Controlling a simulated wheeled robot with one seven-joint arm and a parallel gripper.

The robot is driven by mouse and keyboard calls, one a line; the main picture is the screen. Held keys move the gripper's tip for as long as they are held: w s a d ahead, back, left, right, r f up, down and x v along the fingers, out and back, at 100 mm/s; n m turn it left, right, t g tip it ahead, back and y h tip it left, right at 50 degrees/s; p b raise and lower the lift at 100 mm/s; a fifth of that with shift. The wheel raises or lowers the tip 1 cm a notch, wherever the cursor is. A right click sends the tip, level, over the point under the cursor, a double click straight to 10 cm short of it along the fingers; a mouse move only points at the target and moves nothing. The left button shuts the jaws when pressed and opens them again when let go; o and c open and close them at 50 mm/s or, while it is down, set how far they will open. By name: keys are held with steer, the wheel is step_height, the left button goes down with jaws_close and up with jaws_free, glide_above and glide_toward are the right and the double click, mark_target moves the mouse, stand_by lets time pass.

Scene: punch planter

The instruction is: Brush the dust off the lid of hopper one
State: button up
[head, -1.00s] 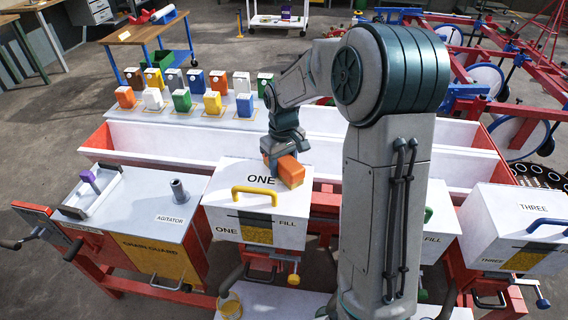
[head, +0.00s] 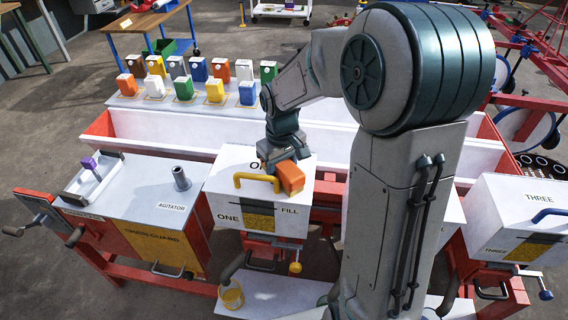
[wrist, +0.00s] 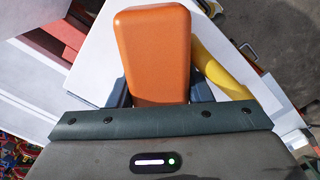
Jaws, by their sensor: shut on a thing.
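Hopper one is a white box with a flat lid (head: 226,167) and a yellow handle (head: 257,178) near its front edge. Its front reads ONE and FILL. Dust cannot be made out.
The agitator box (head: 140,190) with an upright grey post (head: 181,178) stands close on the left. A long white trough (head: 180,130) and a shelf of several coloured containers (head: 185,85) lie behind. Hopper three (head: 520,210) is at the right.

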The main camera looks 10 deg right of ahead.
steer(key=shift+s+a+f, duration=0.15)
steer(key=shift+s, duration=0.15)
steer(key=shift+w+d, duration=0.2)
steer(key=shift+w, duration=0.6)
steer(key=shift+w+d+p, duration=0.3)
steer(key=shift+w+d, duration=0.2)
steer(key=shift+w, duration=0.25)
steer(key=shift+w+d+p, duration=0.25)
steer(key=shift+w+d, duration=0.15)
steer(key=shift+w, duration=0.5)
steer(key=shift+w+d+p, duration=0.25)
steer(key=shift+w+d, duration=0.1)
steer(key=shift+w, duration=0.5)
steer(key=shift+r, duration=0.2)
steer(key=shift+r+p, duration=2.15)
steer(key=shift+r, duration=0.85)
